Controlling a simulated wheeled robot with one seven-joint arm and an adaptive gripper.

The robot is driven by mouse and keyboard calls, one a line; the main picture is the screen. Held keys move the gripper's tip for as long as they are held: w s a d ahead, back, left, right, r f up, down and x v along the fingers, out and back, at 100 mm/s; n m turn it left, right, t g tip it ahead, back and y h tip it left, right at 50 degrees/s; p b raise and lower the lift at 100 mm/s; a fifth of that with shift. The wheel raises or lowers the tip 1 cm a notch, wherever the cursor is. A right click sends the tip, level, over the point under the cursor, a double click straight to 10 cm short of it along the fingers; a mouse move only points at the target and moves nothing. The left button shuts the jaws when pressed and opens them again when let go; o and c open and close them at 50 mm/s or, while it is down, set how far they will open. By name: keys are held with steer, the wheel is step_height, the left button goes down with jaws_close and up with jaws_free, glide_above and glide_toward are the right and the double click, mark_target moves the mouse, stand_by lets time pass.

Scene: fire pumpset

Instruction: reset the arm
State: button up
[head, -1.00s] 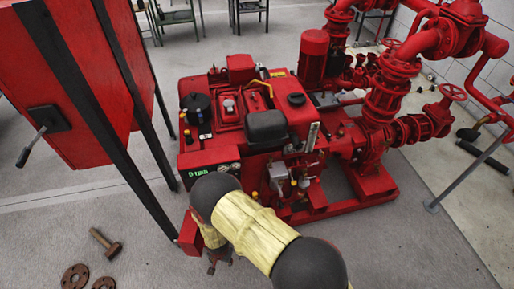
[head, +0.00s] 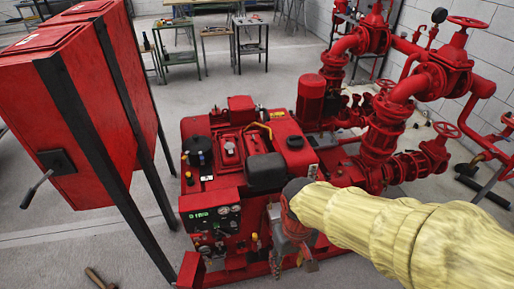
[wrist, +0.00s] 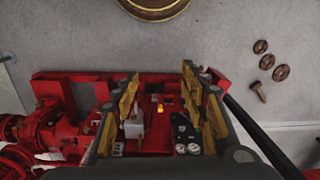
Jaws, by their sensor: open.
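My gripper (head: 304,262) hangs at the end of my yellow-sleeved arm (head: 390,225), in front of the red pump engine (head: 235,150) in the head view. In the wrist view my gripper (wrist: 160,92) has its two yellow-padded fingers spread wide apart with nothing held between them. The engine's gauges (wrist: 187,140) and a yellow knob (wrist: 160,109) show between and beyond the fingers. Whether the gripper touches the engine cannot be told. My arm hides part of the engine's right front and base.
A red cabinet (head: 60,130) on black legs with a lever handle (head: 38,190) stands at the left. Red pipes and valves (head: 400,90) fill the right. A hammer (wrist: 258,91) and rusty rings (wrist: 267,61) lie on the floor. Workbenches (head: 250,40) stand behind; floor between is open.

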steer(key=s+d+r+m+t+p, duration=0.1)
steer(key=d+r+t, duration=0.2)
steer(key=r, duration=0.6)
steer(key=s+d+r+m+t+p, duration=0.1)
steer(key=d+r+m+t, duration=0.1)
steer(key=d+r, duration=0.5)
steer(key=shift+s+d+r+m+t, duration=0.3)
steer(key=shift+s+d+r+t, duration=0.15)
steer(key=shift+r, duration=0.4)
steer(key=shift+a, duration=0.1)
